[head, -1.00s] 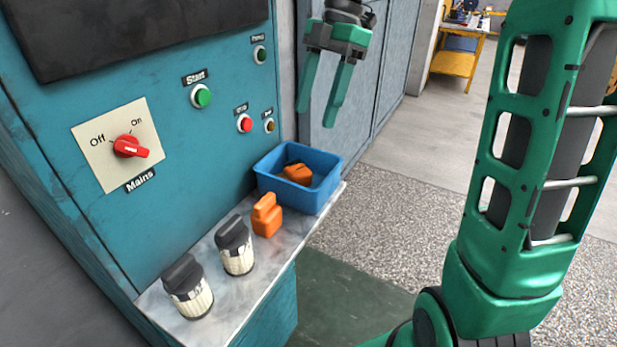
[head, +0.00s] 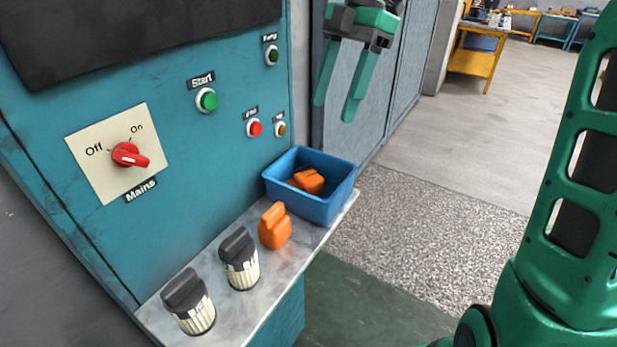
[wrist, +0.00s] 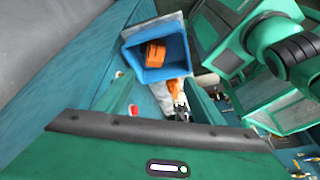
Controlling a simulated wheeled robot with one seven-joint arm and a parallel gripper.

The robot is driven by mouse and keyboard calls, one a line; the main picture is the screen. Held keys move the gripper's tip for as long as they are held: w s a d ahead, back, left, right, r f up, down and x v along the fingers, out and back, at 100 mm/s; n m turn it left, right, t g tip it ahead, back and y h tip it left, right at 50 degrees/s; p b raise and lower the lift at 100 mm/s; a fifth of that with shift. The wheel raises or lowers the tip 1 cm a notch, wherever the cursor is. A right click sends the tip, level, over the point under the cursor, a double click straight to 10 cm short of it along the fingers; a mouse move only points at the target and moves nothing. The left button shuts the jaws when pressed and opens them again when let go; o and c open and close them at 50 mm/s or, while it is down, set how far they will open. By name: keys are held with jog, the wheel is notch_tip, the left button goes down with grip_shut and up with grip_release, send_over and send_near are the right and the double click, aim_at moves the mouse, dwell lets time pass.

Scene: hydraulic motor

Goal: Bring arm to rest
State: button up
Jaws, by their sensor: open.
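My gripper (head: 335,92) hangs in the air above and a little right of the blue bin, its two green fingers apart and pointing down. Nothing shows between them. In the wrist view my gripper's fingers (wrist: 155,100) are apart too, with the blue bin (wrist: 177,72) beyond them. My green arm stands at the right of the head view.
The blue bin (head: 330,208) on the shelf holds an orange part (head: 309,181). Another orange part (head: 275,227) and two black-and-white parts (head: 240,260) (head: 188,303) stand beside it. The teal panel has a red Mains knob (head: 130,155) and buttons. Floor at right is clear.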

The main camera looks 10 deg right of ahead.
jog(key=s+d+f+m+h, duration=0.1)
jog(key=s+d+f+m, duration=0.5)
jog(key=d+m, duration=0.3)
jog(key=s+d+f+m+t+h, duration=0.1)
jog(key=s+d+f+m, duration=0.5)
jog(key=s+d+m, duration=0.3)
jog(key=s+d+f+m+t+h, duration=0.1)
jog(key=s+d+f+m, duration=0.5)
jog(key=s+d+m, duration=0.2)
jog(key=m, duration=0.2)
jog(key=shift+s+d+f+m, duration=0.2)
jog(key=shift+d+f+m, duration=0.2)
jog(key=shift+w+f, duration=0.25)
jog(key=shift+w, duration=0.4)
